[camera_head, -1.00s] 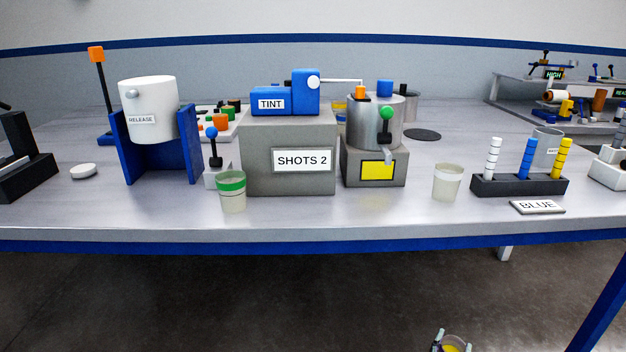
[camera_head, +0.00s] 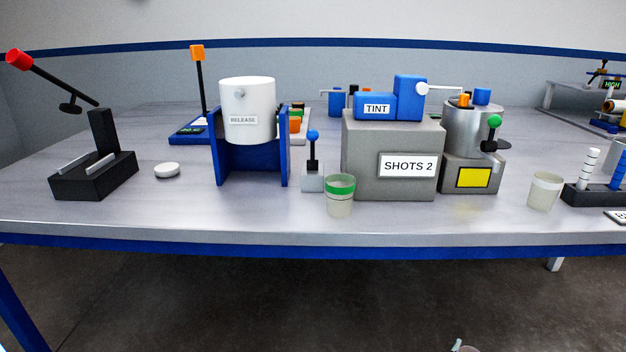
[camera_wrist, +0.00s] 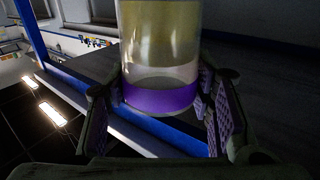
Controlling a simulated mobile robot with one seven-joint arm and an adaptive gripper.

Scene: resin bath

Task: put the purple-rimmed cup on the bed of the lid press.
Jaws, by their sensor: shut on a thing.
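The purple-rimmed cup (camera_wrist: 160,97) is clear with a yellowish filling and fills the middle of the wrist view. My gripper (camera_wrist: 158,112) is shut on it, with a finger pad on each side near the purple band. In the head view only a sliver of the gripper and cup shows at the bottom edge, below and in front of the table. The lid press (camera_head: 95,175) is black and stands at the left end of the table. Its red-knobbed lever (camera_head: 55,80) is raised to the upper left. The bed between its two grey rails looks empty.
A white lid-like disc (camera_head: 167,170) lies right of the press. Further right stand the blue RELEASE stand (camera_head: 250,165), a green-banded cup (camera_head: 340,197), the SHOTS 2 block (camera_head: 390,150) and a pale cup (camera_head: 544,192). The table front before the press is clear.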

